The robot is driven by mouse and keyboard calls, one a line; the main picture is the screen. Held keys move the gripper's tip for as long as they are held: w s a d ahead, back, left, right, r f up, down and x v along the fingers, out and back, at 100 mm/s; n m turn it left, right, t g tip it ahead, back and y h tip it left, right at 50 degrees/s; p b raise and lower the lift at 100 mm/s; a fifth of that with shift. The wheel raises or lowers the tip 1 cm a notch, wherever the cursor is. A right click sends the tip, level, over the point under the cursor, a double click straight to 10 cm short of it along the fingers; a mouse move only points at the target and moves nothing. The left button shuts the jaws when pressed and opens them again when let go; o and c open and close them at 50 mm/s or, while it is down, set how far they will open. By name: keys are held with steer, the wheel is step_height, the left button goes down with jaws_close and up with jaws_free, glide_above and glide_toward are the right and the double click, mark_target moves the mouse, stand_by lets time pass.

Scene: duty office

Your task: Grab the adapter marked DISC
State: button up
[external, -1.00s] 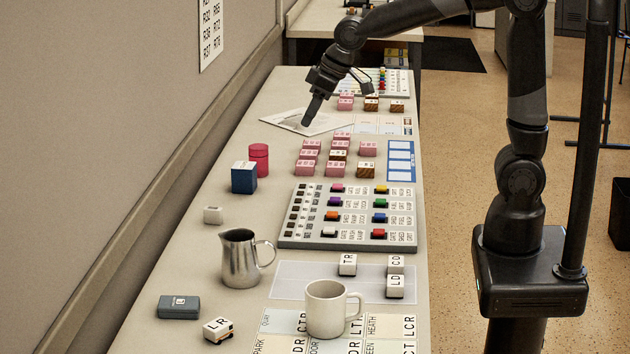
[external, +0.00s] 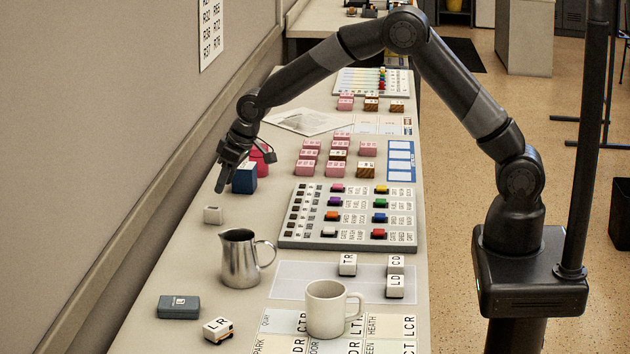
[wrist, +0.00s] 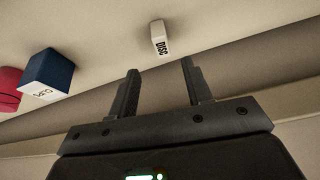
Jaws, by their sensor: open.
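The adapter marked DISC is a small white block. It lies on the bench in the wrist view (wrist: 159,38), beyond the fingertips and between their lines, its black lettering readable. My gripper (external: 222,183) is above the bench, a little behind the block and beside the blue box. Its two fingers (wrist: 160,75) are apart with nothing between them, and they do not touch the block.
The blue box (external: 244,179) and a red round container (external: 262,158) stand close beside my gripper. The metal jug (external: 240,258) stands in front of the adapter. The wall runs along the left. A panel of coloured switches (external: 348,217) lies to the right.

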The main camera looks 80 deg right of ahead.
mark_target(214, 208)
steer(key=x, duration=0.9)
steer(key=shift+w+a+f, duration=0.1)
steer(key=shift+w+f, duration=0.1)
steer(key=shift+f, duration=0.1)
jaws_close()
